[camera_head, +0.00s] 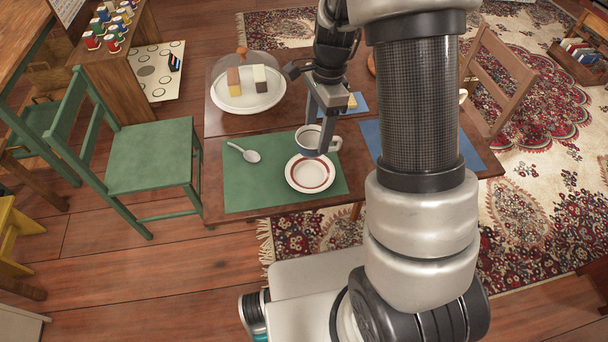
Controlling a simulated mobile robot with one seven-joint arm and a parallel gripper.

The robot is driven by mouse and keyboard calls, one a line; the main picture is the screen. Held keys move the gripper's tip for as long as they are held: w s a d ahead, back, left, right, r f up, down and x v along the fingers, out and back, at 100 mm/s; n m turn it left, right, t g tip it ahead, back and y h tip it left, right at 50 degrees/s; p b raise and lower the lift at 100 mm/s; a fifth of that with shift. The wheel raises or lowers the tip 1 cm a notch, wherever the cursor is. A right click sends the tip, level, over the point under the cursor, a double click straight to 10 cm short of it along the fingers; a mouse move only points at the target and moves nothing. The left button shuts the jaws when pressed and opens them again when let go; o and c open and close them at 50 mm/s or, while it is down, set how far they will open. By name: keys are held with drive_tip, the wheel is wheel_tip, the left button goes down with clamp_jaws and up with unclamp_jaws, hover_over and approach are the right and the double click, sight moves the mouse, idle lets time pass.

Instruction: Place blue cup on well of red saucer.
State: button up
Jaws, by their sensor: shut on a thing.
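The cup (307,141) is white with a dark, bluish band. My gripper (327,138) points down and is shut on the cup near its right side, by the handle. The saucer (310,174) is white with a red ring and lies on the green placemat (240,188). The cup is at the saucer's far edge in the picture, partly overlapping it. I cannot tell how high the cup is above the saucer. The gripper fingers hide part of the cup, and the inside of the saucer is mostly in view.
A spoon (244,152) lies left of the saucer. A glass-domed plate with cake blocks (248,90) stands behind on the table. A blue placemat (371,137) is to the right, partly behind my arm. A green chair (150,155) stands at the table's left.

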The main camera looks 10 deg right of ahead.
sight(315, 174)
drive_tip(key=shift+w+f, duration=0.1)
drive_tip(key=shift+f, duration=0.1)
drive_tip(key=shift+a+f+m, duration=0.1)
drive_tip(key=shift+f+m, duration=0.2)
drive_tip(key=shift+f, duration=0.05)
wheel_tip(315, 174, down, 9)
drive_tip(key=shift+f+b, duration=0.15)
drive_tip(key=shift+b, duration=0.9)
drive_tip(key=shift+c, duration=0.5)
drive_tip(key=o, duration=1.2)
drive_tip(key=shift+o, duration=0.2)
